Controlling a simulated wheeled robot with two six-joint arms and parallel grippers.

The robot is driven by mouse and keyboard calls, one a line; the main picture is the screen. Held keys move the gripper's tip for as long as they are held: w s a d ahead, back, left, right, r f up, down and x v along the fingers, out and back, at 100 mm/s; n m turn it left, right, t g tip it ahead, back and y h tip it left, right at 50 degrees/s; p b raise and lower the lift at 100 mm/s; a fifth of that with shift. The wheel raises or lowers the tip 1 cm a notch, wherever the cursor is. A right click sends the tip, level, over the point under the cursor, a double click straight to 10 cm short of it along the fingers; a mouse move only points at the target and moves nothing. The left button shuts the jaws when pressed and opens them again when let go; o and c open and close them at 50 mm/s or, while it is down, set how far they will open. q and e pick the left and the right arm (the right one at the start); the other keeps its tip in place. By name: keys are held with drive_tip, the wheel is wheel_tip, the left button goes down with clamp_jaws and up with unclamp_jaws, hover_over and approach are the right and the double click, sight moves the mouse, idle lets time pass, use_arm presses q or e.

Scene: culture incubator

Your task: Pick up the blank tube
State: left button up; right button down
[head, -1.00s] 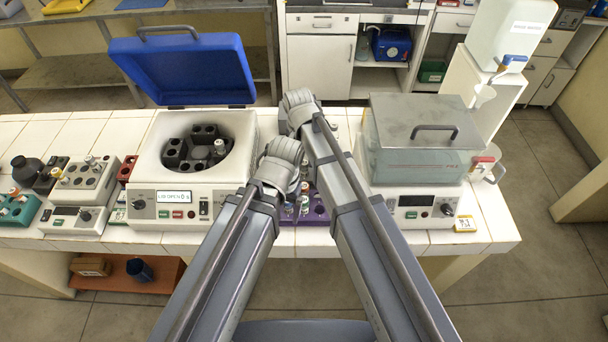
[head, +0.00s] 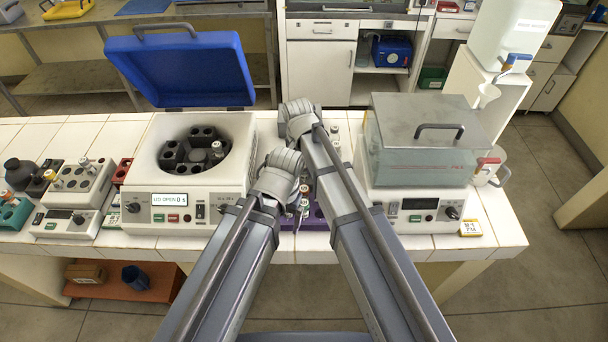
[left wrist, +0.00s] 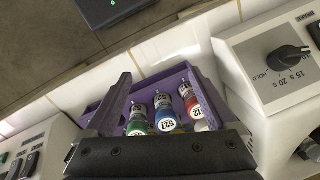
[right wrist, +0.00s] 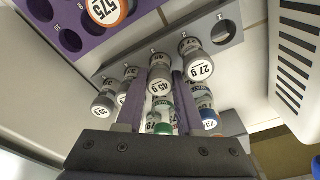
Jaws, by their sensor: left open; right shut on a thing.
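In the right wrist view, my right gripper (right wrist: 160,98) is shut on a white-capped tube (right wrist: 159,80) whose label seems to read 40 g. This tube is in line with a grey rack (right wrist: 120,66); whether its lower end is clear of a hole cannot be told. Similar gram-labelled tubes (right wrist: 197,62) stand beside it. In the head view both gripper tips are mostly hidden by my arms.
A centrifuge (head: 175,205) with a raised blue lid (head: 185,70) stands left of my arms. A lidded glass-sided bath (head: 420,150) stands to the right. More racks (head: 80,180) stand at the far left. Bare tiles (head: 325,243) show along the front edge.

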drive_tip(key=shift+r, duration=0.2)
idle(0.4)
wheel_tip(320, 180, up, 18)
drive_tip(key=p, duration=1.8)
drive_tip(key=shift+f, duration=0.2)
drive_tip(key=shift+s, duration=0.1)
